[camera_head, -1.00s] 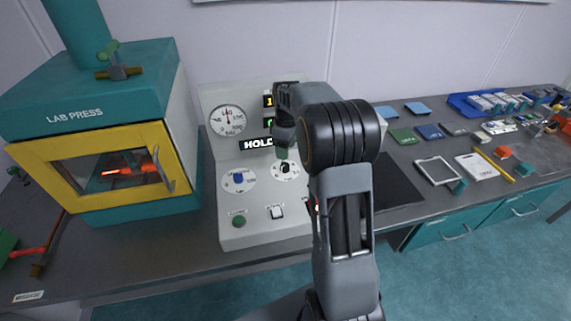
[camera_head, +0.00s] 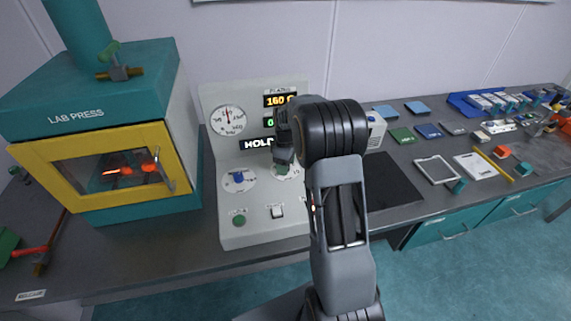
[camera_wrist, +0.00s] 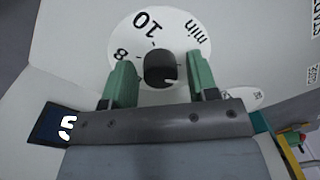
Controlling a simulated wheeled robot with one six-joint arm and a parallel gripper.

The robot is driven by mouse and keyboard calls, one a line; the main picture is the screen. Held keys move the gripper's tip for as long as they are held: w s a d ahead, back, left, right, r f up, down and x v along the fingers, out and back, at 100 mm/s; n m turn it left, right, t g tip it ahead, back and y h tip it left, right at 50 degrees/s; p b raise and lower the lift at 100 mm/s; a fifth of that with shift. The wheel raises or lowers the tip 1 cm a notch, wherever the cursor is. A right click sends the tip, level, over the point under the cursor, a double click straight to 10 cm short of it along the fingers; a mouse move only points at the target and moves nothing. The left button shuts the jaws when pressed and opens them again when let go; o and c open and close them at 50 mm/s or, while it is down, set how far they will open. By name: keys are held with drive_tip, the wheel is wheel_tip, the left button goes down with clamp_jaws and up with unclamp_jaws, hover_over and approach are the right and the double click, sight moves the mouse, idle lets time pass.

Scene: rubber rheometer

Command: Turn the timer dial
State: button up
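The timer dial is a dark knob (camera_wrist: 160,68) on a white disc (camera_wrist: 185,30) marked "min", "10" and "8" in the wrist view. My gripper (camera_wrist: 160,82) has two green fingers, one on each side of the knob. A gap shows between each finger and the knob, so the gripper is open around or just in front of it; the exact depth I cannot tell. In the head view my gripper (camera_head: 283,168) is at the panel's right dial and hides its knob. The control panel (camera_head: 255,205) is a light grey upright box.
A blue knob (camera_head: 239,177) on a similar disc is left of my gripper. Below are a green button (camera_head: 239,221) and a white switch (camera_head: 277,211). The lab press (camera_head: 100,90) stands at left. Samples and a tablet-like frame (camera_head: 436,170) lie on the bench at right.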

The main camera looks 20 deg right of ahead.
drive_tip(key=c, duration=0.8)
drive_tip(key=shift+m, duration=0.3)
drive_tip(key=m, duration=0.4)
drive_tip(key=shift+b, duration=0.4)
drive_tip(key=m, duration=0.5)
drive_tip(key=shift+b, duration=0.35)
drive_tip(key=m, duration=0.4)
drive_tip(key=shift+a, duration=0.1)
drive_tip(key=m, duration=0.3)
drive_tip(key=shift+m, duration=0.3)
drive_tip(key=m, duration=0.6)
drive_tip(key=shift+t+b, duration=0.3)
drive_tip(key=shift+b, duration=0.1)
drive_tip(key=shift+m, duration=0.4)
